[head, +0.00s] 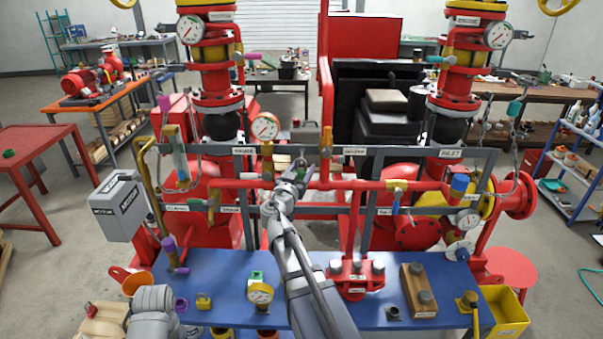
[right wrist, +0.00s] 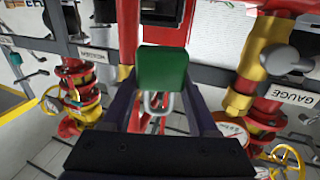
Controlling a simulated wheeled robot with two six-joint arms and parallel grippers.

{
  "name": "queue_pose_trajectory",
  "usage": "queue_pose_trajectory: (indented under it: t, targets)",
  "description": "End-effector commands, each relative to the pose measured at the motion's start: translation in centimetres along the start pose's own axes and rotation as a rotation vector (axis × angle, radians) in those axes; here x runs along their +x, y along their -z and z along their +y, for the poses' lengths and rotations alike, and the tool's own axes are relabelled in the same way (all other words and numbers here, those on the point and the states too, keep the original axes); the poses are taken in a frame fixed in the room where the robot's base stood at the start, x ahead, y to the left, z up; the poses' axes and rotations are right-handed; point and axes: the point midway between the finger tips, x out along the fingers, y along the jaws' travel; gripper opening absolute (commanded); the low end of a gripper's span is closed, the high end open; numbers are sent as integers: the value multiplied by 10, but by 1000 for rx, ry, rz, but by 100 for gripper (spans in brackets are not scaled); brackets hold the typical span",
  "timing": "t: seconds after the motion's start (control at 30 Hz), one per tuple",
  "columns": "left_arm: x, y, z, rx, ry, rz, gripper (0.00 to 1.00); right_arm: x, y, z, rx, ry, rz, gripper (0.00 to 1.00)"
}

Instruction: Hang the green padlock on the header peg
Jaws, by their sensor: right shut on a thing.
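My right gripper (head: 297,174) reaches up from the bench to the front of the grey rail and red header pipe. In the right wrist view, the green padlock (right wrist: 162,70) sits between the two fingers of the right gripper (right wrist: 165,105), which is shut on it. Its body points away from the camera and its pale shackle (right wrist: 157,103) lies toward the palm. In the head view the padlock is small and mostly hidden by the gripper. I cannot make out the header peg for certain. My left gripper is not in view.
The grey rail (head: 400,151) carries label plates. A gauge (head: 265,126) and a yellow-and-red valve (head: 327,140) flank the right gripper.

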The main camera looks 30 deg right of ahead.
Motion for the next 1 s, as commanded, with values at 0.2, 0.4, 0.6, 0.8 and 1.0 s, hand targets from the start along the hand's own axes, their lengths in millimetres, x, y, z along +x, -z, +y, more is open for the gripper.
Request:
queue_pose_trajectory:
  t: [0.2, 0.4, 0.6, 0.8, 1.0]
  targets:
    - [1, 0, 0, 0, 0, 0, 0, 14, -1, -4, 0, 0, 0, 0]
    - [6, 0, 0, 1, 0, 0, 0, 23, -6, -7, 0, 0, 0, 0]
    - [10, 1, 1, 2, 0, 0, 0, 29, -10, -9, 0, 0, 0, 0]
    - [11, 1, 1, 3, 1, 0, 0, 30, -11, -9, 0, 0, 0, 0]
    - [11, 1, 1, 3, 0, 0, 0, 30, -11, -9, 0, 0, 0, 0]
